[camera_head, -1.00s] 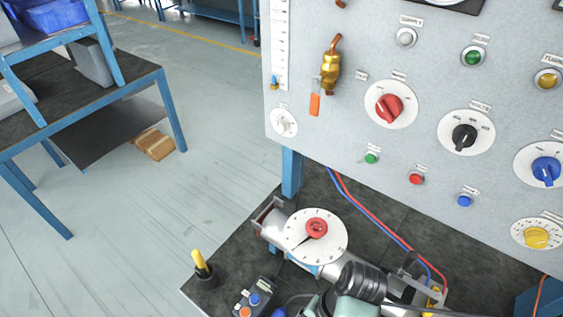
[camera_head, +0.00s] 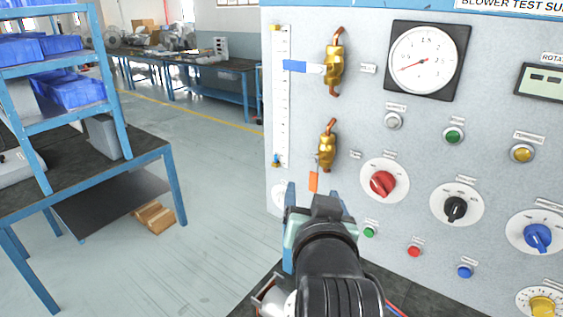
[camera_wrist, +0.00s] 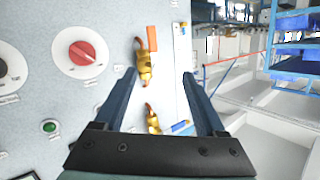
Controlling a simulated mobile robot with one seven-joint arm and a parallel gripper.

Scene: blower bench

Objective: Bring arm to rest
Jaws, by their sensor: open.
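My gripper (camera_head: 318,192) is in the lower middle of the head view, raised in front of the control panel (camera_head: 400,150). Its two blue fingers stand apart and point toward the panel's left side. In the wrist view my gripper (camera_wrist: 160,85) is open, with nothing held between the fingers. Past the fingers, a brass valve with an orange handle (camera_wrist: 145,62) and a second brass valve (camera_wrist: 152,118) show on the panel. My arm covers part of the bench below.
The panel carries a red knob (camera_head: 382,184), a black knob (camera_head: 455,208), a blue knob (camera_head: 537,236) and a gauge (camera_head: 423,58). A blue-framed shelf table (camera_head: 172,190) with blue bins (camera_head: 70,90) stands at left. The floor between is clear, apart from a cardboard box (camera_head: 154,217).

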